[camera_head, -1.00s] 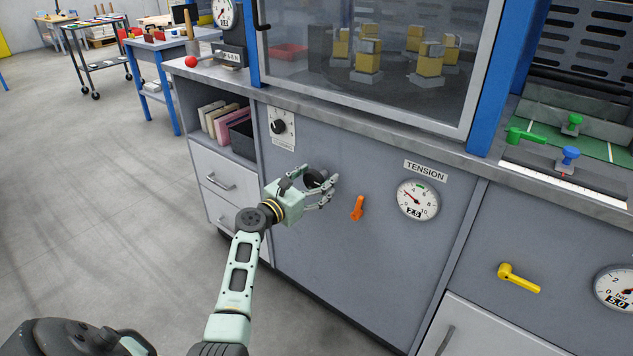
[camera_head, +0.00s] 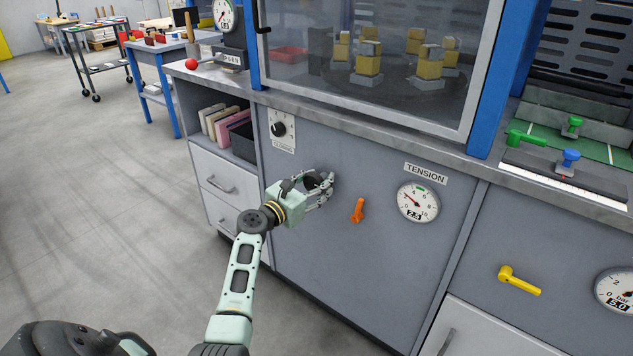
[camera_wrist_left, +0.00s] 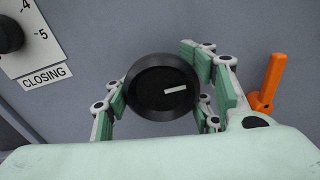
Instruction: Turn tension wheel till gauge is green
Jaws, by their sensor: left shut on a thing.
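The tension wheel (camera_wrist_left: 158,98) is a round black knob with a white mark, mounted on the grey cabinet front. In the left wrist view its mark points right and slightly up. My left gripper (camera_head: 322,188) is shut around the wheel, with fingers on both sides of it; in the head view it mostly hides the wheel. The tension gauge (camera_head: 418,202) sits to the right under a TENSION label (camera_head: 426,173). It has a green band near the top; its red needle points to the upper left, and its readout looks like 2.8. My right gripper is not in view.
An orange lever (camera_head: 358,210) stands close to the right of my left gripper and also shows in the left wrist view (camera_wrist_left: 270,82). A CLOSING knob (camera_head: 279,129) is above left. A yellow lever (camera_head: 519,280) and a bar gauge (camera_head: 616,291) are further right. A worktop edge runs above.

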